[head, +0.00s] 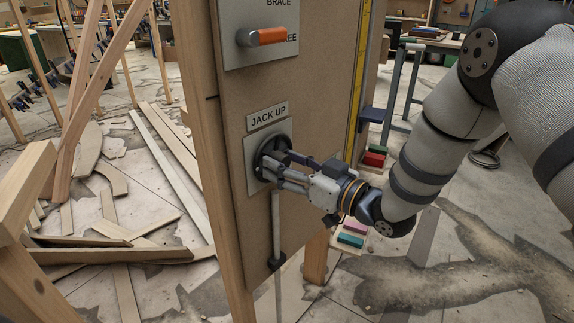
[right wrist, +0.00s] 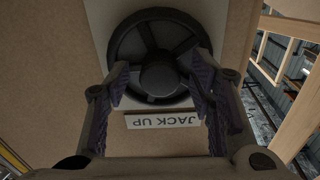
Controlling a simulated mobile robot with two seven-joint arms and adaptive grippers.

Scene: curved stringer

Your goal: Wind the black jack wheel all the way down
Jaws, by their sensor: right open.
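The black jack wheel (head: 270,157) is mounted on a light plate on the upright brown panel, under a "JACK UP" label (head: 268,115). In the right wrist view the spoked wheel (right wrist: 158,58) is straight ahead, with its hub between my fingers. My right gripper (head: 272,170) is open at the wheel, its fingertips at or very near the wheel's face; I cannot tell whether they touch. It also shows in the right wrist view (right wrist: 160,85), with one finger on each side. Part of the wheel is hidden behind the gripper in the head view. My left gripper is not in view.
Wooden posts and loose boards (head: 100,255) lie to the left. Coloured blocks (head: 374,156) are right of the panel.

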